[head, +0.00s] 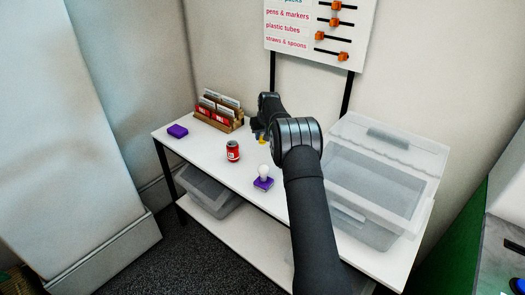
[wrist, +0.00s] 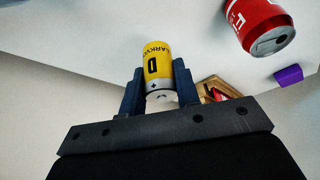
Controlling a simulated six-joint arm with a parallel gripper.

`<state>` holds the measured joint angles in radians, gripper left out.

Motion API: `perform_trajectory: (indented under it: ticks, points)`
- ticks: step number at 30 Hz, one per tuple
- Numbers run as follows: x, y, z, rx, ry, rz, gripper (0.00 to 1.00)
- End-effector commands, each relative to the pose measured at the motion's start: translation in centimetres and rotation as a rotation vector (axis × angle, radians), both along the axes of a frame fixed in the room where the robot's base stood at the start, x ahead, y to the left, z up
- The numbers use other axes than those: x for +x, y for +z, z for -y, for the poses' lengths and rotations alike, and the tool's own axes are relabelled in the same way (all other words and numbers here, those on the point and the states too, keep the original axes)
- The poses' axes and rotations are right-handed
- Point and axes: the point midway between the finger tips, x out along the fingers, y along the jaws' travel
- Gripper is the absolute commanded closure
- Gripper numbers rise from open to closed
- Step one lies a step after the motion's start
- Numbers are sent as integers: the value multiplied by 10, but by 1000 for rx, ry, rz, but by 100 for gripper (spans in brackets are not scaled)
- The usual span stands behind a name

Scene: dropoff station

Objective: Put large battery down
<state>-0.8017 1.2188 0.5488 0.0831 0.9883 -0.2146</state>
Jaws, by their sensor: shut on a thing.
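The large battery (wrist: 158,62) is yellow with a dark "D" and a silvery end. In the wrist view it sits between the two fingers of my gripper (wrist: 159,80), which is shut on it. In the head view my gripper (head: 259,136) is over the back part of the white table, and only a small yellow bit of the battery (head: 262,141) shows below it. My arm hides the rest. I cannot tell whether the battery touches the tabletop.
A red can (head: 233,152) stands left of my gripper. A white bulb (head: 264,171) is on a purple block (head: 263,184) in front. Another purple block (head: 177,131) lies far left. A wooden organizer (head: 226,124) is behind. A clear lidded bin (head: 375,190) fills the right side.

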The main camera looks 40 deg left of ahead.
Motion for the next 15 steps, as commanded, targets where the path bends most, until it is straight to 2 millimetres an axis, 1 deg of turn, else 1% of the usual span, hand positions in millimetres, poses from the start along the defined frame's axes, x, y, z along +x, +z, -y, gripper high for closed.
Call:
perform_trajectory:
  ticks: [1,3,8,13,15]
  points:
    - [-1,-12,1,-3,0,-3,97]
    - [0,-23,0,-2,-1,-2,97]
    - [0,-39,0,-1,-1,0,97]
    - [0,-63,0,-2,-1,-1,97]
    - [0,-68,0,-1,-1,0,97]
